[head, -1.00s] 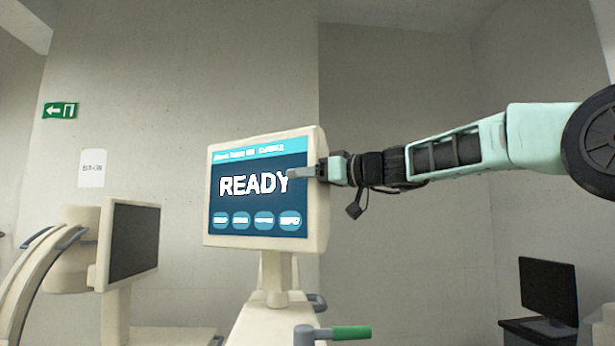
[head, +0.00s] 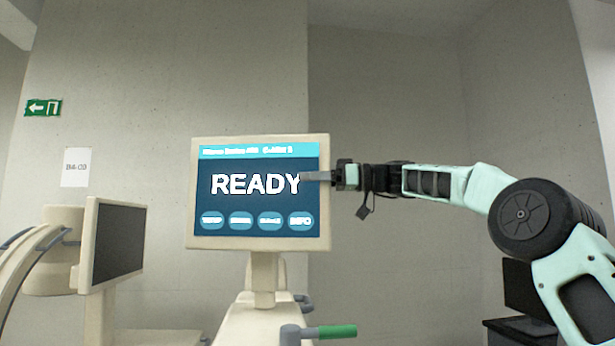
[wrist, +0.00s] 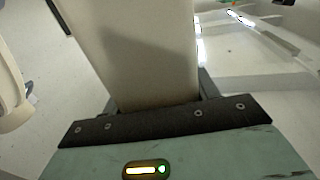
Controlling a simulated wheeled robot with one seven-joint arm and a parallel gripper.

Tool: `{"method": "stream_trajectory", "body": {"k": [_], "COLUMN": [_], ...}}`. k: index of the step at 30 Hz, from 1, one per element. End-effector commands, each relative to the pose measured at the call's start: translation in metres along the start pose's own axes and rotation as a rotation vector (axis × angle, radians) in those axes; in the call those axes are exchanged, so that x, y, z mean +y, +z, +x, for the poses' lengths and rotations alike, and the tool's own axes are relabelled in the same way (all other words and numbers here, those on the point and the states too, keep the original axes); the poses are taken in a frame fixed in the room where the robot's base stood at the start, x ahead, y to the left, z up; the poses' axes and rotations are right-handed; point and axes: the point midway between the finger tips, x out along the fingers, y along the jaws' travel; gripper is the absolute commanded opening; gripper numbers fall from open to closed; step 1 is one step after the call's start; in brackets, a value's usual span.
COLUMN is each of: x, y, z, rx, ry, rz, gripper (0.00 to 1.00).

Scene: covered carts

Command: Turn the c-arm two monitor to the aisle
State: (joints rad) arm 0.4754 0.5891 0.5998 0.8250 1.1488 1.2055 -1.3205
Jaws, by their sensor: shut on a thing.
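The monitor with the lit READY screen (head: 258,222) stands on a cream cart (head: 255,322) in the middle of the head view. Its screen now faces my head camera almost squarely. My gripper (head: 318,177) is at the right edge of this monitor, one finger in front of the screen. It is shut on that edge. In the wrist view the monitor's cream side (wrist: 150,60) runs between the fingers and fills the upper middle. The finger behind the monitor is hidden in the head view.
A second monitor with a dark screen (head: 117,242) stands at the left, beside a curved cream arm (head: 25,270). A green-tipped handle (head: 335,332) sticks out at the cart's front. A black monitor (head: 520,288) stands at the right, partly behind my arm. Walls close the back.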

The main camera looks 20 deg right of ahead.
Motion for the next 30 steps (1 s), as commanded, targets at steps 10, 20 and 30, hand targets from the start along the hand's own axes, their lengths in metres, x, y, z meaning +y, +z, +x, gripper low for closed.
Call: {"method": "stream_trajectory", "body": {"k": [10,20,30], "x": [0.028,0.029,0.028], "y": [-0.003,-0.003,-0.002], "z": [-0.015,-0.015,-0.013], "rx": [0.007,0.008,0.007], "ry": [0.039,0.036,0.033], "rz": [-0.002,-0.001,-0.002], "gripper": [0.27,0.28,0.81]}}
